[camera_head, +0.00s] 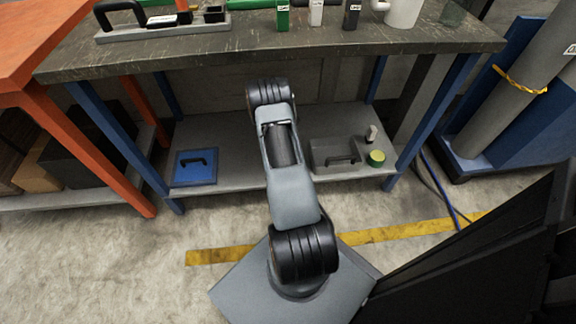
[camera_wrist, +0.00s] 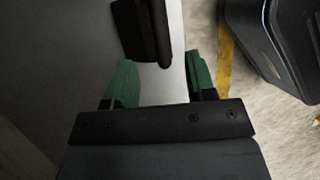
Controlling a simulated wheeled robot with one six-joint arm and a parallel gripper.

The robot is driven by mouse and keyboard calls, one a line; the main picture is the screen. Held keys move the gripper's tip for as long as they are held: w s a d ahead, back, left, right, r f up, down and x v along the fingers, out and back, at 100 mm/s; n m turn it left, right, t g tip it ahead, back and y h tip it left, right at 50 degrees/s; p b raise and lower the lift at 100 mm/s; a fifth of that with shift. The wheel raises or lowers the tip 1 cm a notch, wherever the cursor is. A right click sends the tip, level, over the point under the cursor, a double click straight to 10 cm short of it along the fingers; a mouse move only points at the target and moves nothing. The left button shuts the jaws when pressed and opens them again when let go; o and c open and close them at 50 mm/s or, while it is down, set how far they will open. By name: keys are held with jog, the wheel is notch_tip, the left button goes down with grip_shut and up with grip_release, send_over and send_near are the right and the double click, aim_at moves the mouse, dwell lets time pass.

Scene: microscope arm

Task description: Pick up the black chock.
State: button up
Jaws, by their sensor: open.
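In the wrist view my gripper (camera_wrist: 160,73) shows two green fingers, spread apart with nothing between them. A black object (camera_wrist: 138,30), which looks like the black chock, is at the top of that view, just beyond the fingertips and near the shelf's front edge. In the head view my arm reaches in under the worktable top and hides my gripper. I cannot make out the chock there for certain.
The worktable top (camera_head: 330,48) overhangs the shelf, with blue legs at both ends. An orange bench (camera_head: 42,35) stands left.

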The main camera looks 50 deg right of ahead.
jog(key=shift+b+x, duration=1.7)
jog(key=shift+x, duration=2.5)
jog(key=shift+a, duration=0.1)
jog(key=shift+r, duration=0.1)
grip_shut()
jog(key=shift+w, duration=0.2)
